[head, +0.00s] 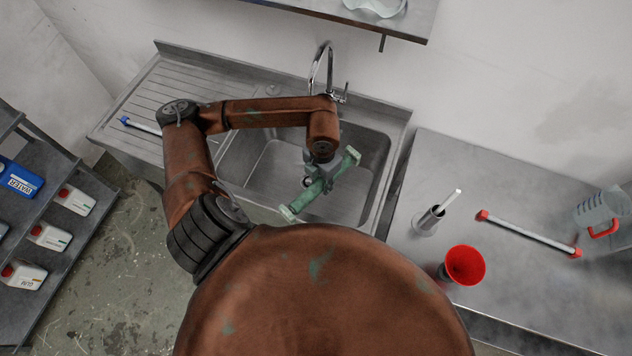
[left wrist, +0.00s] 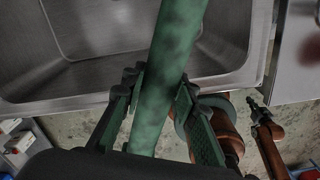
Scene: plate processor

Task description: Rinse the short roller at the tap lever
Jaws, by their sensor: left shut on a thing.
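The short roller, a green tube with pale green ends (head: 307,195), is held slantwise over the sink basin (head: 372,190). My left gripper (head: 320,182) is shut around its middle. In the left wrist view the green tube (left wrist: 172,65) runs up between the two fingers of the left gripper (left wrist: 160,110). The chrome tap (head: 325,60) stands behind the basin, with its lever (head: 345,93) on the right side. The roller is in front of the spout and below it, apart from the lever. No water stream is visible. A brown arm with a dark tip shows small in the left wrist view; its jaw state is unclear.
A blue-ended rod (head: 143,126) lies on the drainboard (head: 165,85). The right table (head: 440,170) holds a red-ended rod (head: 530,234), a red funnel (head: 465,265), a metal holder (head: 428,221) and a clear jug (head: 598,210). A shelf (head: 410,20) overhangs the back.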

